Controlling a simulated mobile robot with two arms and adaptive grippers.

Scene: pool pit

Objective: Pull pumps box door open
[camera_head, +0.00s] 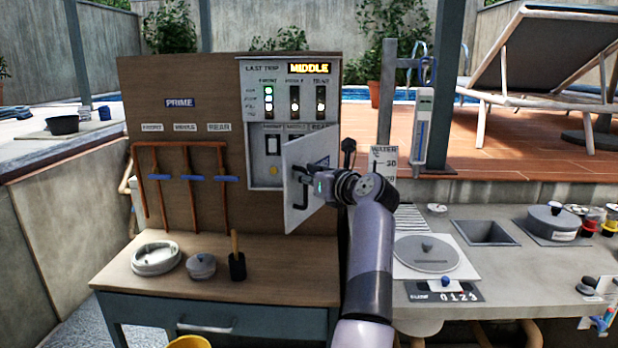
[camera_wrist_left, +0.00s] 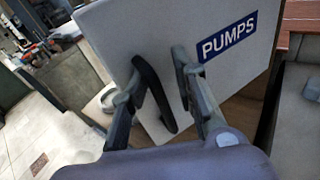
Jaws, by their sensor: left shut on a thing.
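The pumps box door (camera_head: 309,168) is a pale panel standing partly open, swung out from the control box (camera_head: 264,162) on the wooden board. Its right side is near the box and its left edge stands out. In the left wrist view the door (camera_wrist_left: 225,77) carries a blue PUMPS label (camera_wrist_left: 227,37) and a dark bar handle (camera_wrist_left: 153,90). My left gripper (camera_head: 306,186) is shut on this handle, with one finger on each side in the left wrist view (camera_wrist_left: 158,80). My arm hides part of the door. My right gripper is not in view.
A wooden counter below holds a round dish (camera_head: 157,258), a small lidded pot (camera_head: 201,265) and a black holder with a wooden handle (camera_head: 237,262). Pipes with blue levers (camera_head: 194,178) are on the board's left. A stone counter (camera_head: 520,270) stands right.

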